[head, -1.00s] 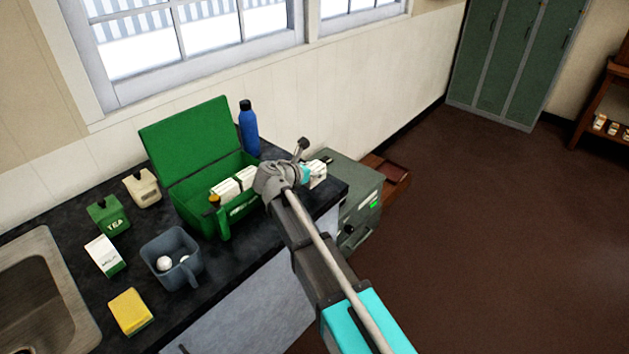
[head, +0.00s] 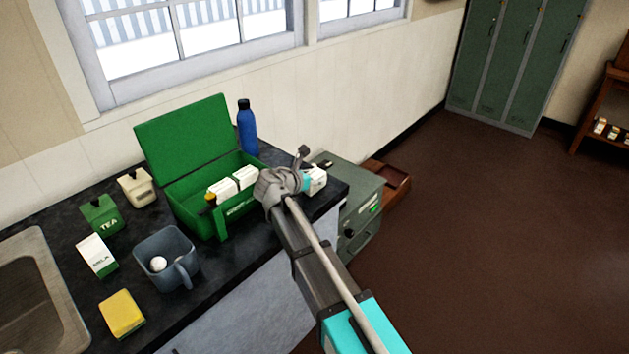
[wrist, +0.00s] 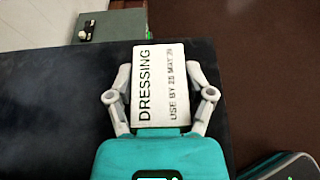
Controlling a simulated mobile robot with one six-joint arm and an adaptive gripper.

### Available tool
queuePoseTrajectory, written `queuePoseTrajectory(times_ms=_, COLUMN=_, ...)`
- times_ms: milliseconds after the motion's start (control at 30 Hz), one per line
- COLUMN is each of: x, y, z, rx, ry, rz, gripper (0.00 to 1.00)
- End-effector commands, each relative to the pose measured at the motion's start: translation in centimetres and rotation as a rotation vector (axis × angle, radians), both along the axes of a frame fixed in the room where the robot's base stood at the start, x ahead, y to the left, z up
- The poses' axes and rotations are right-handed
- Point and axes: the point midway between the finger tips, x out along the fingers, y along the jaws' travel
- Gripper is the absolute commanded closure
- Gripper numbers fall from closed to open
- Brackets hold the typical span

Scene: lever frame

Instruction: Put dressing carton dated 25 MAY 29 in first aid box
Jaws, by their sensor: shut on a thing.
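The dressing carton (wrist: 158,85) is white, and its face reads "DRESSING" and "USE BY 25 MAY 29" in the wrist view. My gripper (wrist: 158,75) is shut on it, with one finger on each side. In the head view my gripper (head: 290,180) is over the right part of the dark counter, right of the box, and hides part of the carton (head: 317,180). The green first aid box (head: 187,212) stands open on the counter, its lid (head: 184,138) raised at the back. White cartons (head: 222,191) stand inside it, towards the front right.
A blue bottle (head: 247,132) stands behind the box. A grey-green cabinet (head: 362,205) stands beyond the counter's right end.

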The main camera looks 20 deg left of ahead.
Motion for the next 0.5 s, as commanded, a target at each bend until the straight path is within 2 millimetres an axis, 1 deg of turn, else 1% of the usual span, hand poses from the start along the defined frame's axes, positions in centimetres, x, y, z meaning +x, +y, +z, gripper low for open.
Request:
queuePoseTrajectory(times_ms=267, x=-0.03, y=0.03, z=0.02, rx=0.000, ry=0.000, rz=0.000, gripper=0.73)
queuePoseTrajectory(times_ms=467, x=-0.04, y=0.06, z=-0.47, rx=0.000, ry=0.000, rz=0.001, gripper=0.73)
queuePoseTrajectory(times_ms=500, x=-0.04, y=0.06, z=-0.38, rx=0.000, ry=0.000, rz=0.001, gripper=0.28)
